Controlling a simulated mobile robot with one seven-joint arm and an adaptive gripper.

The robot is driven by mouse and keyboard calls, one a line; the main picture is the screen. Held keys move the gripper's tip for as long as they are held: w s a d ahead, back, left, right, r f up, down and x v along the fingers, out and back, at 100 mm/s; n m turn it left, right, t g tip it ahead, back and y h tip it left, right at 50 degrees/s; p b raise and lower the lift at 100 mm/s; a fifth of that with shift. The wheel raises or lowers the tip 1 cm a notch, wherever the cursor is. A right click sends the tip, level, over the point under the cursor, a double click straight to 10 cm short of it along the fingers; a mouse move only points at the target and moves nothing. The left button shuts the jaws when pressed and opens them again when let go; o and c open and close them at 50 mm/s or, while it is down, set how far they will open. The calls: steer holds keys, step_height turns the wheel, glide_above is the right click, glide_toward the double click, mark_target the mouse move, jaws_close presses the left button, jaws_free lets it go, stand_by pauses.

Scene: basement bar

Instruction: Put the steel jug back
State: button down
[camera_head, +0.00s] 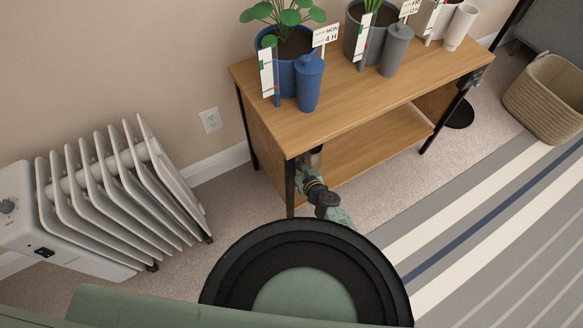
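My arm reaches in under the left front part of the wooden bench's top, beside the dark front leg. My gripper (312,165) is at the opening above the lower shelf (380,143), small and partly hidden by the tabletop edge and the leg. I cannot tell whether it is open or shut. A small greyish patch shows around its tip, too small to identify. I cannot make out a steel jug anywhere in this view. The part of the shelf behind the tabletop edge is hidden.
The bench top (365,112) carries a blue pot (285,75), blue bottle (309,84), grey bottle (396,50) and white cylinder (460,27), with plants and labels. A white radiator (110,200) stands left, a woven basket (548,98) right. Striped rug (490,225) lies clear.

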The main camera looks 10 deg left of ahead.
steer(key=shift+w+a+f+b, duration=0.1)
steer(key=shift+a+f+b, duration=0.15)
steer(key=shift+f, duration=0.35)
steer(key=shift+w+a+f+b, duration=0.1)
steer(key=shift+f+b, duration=0.1)
steer(key=shift+f, duration=0.35)
steer(key=shift+a+f+b, duration=0.2)
steer(key=shift+f+b, duration=0.05)
steer(key=shift+f, duration=0.35)
steer(key=shift+f, duration=0.15)
steer(key=c, duration=2.3)
jaws_free()
steer(key=shift+f, duration=0.1)
steer(key=o, duration=0.5)
